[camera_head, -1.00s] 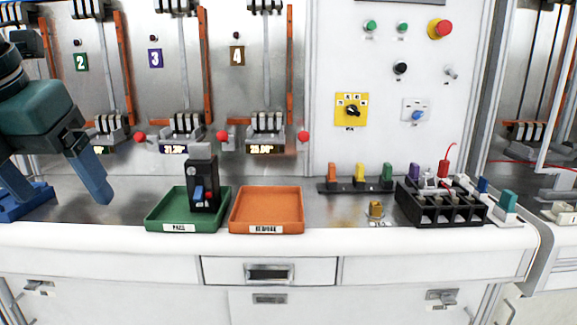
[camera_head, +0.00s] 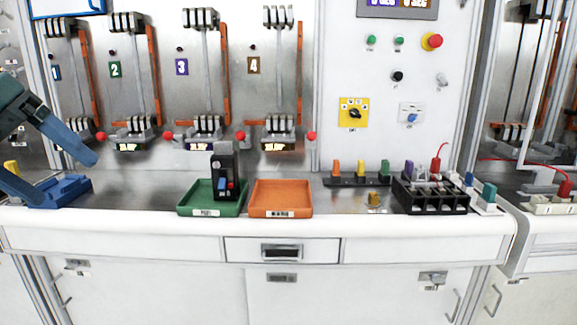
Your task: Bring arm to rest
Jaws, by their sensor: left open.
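My left gripper (camera_head: 66,178) is at the left edge of the head view, its two blue fingers spread wide and nothing between them. It is in front of and above a blue fixture (camera_head: 62,191) on the bench, and the lower finger overlaps that fixture in the picture; I cannot tell whether they touch. A black breaker (camera_head: 224,172) with a blue and a red control stands upright in the green tray (camera_head: 238,206), labelled PASS, well to the right of the gripper. The orange tray (camera_head: 281,199) beside it is empty. My right gripper is not in view.
Behind the bench, a panel holds numbered test bays with red knobs (camera_head: 240,136). A control panel with a red button (camera_head: 431,41) and a yellow switch (camera_head: 353,112) is at right. A black terminal block (camera_head: 430,196) stands on the bench's right part.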

